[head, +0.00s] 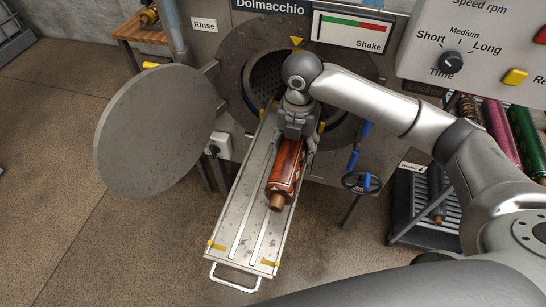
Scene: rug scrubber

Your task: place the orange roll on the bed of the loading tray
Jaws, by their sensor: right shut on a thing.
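The orange roll (284,173), patterned, with a brown core end, lies lengthwise over the metal loading tray (231,216). My right gripper (294,141) is shut on the roll's far end, near the drum opening. The roll is over the right side of the bed, slightly tilted relative to the tray's rails. I cannot tell whether it touches the bed or hangs just above it. My gripper hides the roll's far end. My left gripper is not in view.
A round door (155,130) stands open left of the tray. The drum opening (268,73) is behind my gripper. A blue-handled wheel (362,182) is to the tray's right. A rack (408,207) with rolls stands farther right. The floor in front is clear.

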